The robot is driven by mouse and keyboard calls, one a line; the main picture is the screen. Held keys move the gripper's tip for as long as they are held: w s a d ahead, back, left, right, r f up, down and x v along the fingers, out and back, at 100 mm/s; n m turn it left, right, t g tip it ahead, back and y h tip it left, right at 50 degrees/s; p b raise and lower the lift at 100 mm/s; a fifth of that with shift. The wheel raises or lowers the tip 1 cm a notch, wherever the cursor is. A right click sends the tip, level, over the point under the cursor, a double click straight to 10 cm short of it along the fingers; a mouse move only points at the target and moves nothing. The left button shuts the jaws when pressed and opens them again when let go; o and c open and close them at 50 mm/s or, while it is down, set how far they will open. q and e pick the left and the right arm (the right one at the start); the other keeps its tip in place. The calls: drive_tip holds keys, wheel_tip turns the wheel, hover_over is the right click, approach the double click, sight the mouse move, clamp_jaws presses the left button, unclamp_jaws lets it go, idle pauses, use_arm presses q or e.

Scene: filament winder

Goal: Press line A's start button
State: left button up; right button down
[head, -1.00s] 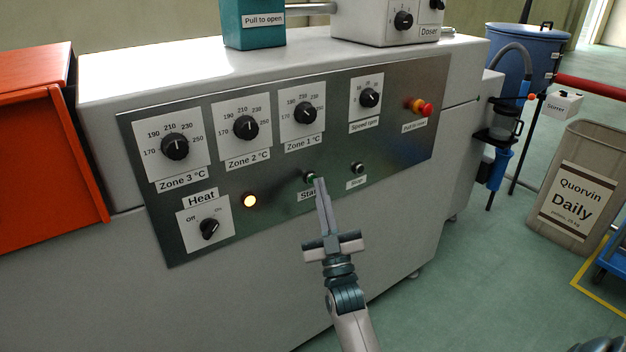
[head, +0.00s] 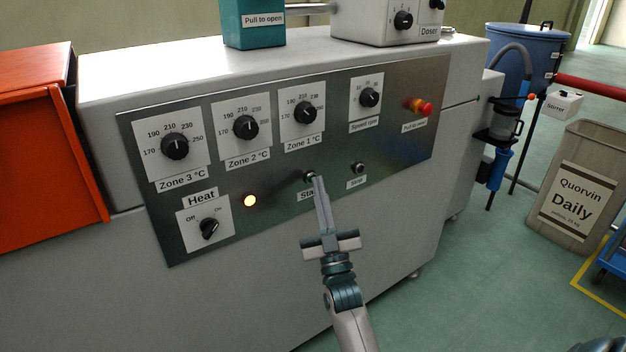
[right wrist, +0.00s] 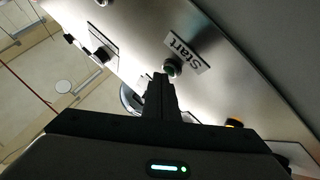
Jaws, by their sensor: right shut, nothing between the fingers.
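Whether the tips touch the button I cannot tell. My left gripper is not in view.
The stop button (head: 357,167) is right of the start button. The heat knob (head: 209,228) and a lit lamp (head: 250,201) are to the left. Zone and speed knobs line the panel top, with a red push button (head: 425,108) at the right.

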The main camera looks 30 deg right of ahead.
drive_tip(key=shift+w, duration=0.1)
idle(0.4)
drive_tip(key=shift+s+p, duration=0.4)
drive_tip(key=shift+s, duration=0.4)
drive_tip(key=s, duration=0.1)
drive_tip(key=s+p, duration=0.1)
drive_tip(key=s, duration=0.1)
drive_tip(key=s+p, duration=0.1)
drive_tip(key=s, duration=0.1)
drive_tip(key=shift+d, duration=0.25)
idle(0.9)
